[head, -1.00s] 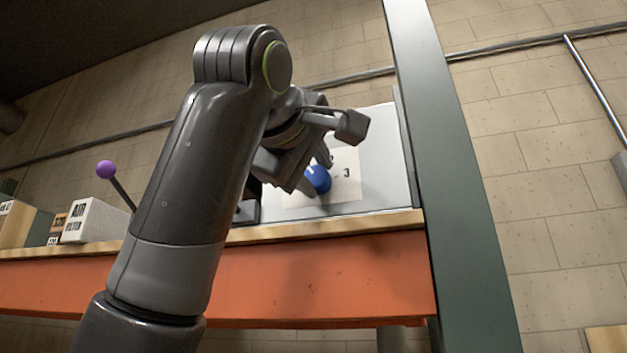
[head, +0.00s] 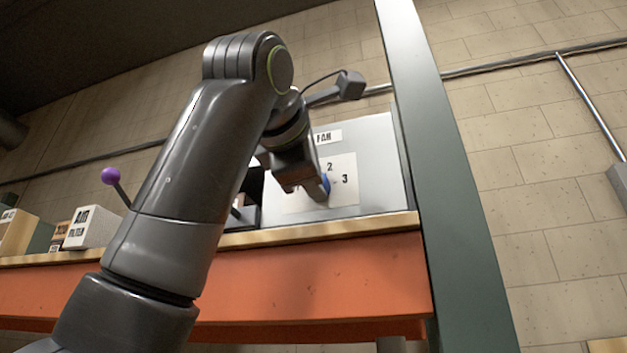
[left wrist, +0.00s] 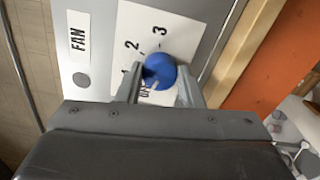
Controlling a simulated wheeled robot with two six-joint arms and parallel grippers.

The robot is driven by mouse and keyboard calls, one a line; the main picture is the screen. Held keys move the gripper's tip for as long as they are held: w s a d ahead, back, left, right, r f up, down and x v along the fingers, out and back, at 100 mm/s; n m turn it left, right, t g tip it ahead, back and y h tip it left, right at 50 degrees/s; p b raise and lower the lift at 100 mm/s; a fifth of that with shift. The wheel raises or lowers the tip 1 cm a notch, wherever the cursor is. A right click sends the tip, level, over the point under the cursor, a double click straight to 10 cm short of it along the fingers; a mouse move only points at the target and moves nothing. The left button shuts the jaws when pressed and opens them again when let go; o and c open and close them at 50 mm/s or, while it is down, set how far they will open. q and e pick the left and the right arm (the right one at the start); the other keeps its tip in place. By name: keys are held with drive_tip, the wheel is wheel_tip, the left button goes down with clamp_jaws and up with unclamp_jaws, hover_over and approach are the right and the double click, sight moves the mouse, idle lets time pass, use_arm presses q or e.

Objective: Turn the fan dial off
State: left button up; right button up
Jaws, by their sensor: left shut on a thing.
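The fan dial is a round blue knob (left wrist: 159,71) on a white label plate (left wrist: 185,38) printed with 1, 2, 3 and a partly hidden OFF. A pale mark on the knob's lower left side appears to face the OFF print in the left wrist view. My left gripper (left wrist: 157,84) is shut on the knob, one finger on each side. My right gripper is in neither view.
The grey panel (head: 370,140) with a FAN sign (head: 328,136) stands on the wood-edged orange shelf (head: 330,275). A green post (head: 450,190) rises close on the right.

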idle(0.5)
use_arm(q)
drive_tip(key=o, duration=1)
drive_tip(key=shift+a, duration=0.1)
drive_tip(key=shift+c, duration=0.2)
drive_tip(key=shift+s, duration=0.1)
drive_tip(key=b+v, duration=0.6)
drive_tip(key=v, duration=1.1)
drive_tip(key=shift+s, duration=0.2)
drive_tip(key=shift+w, duration=0.1)
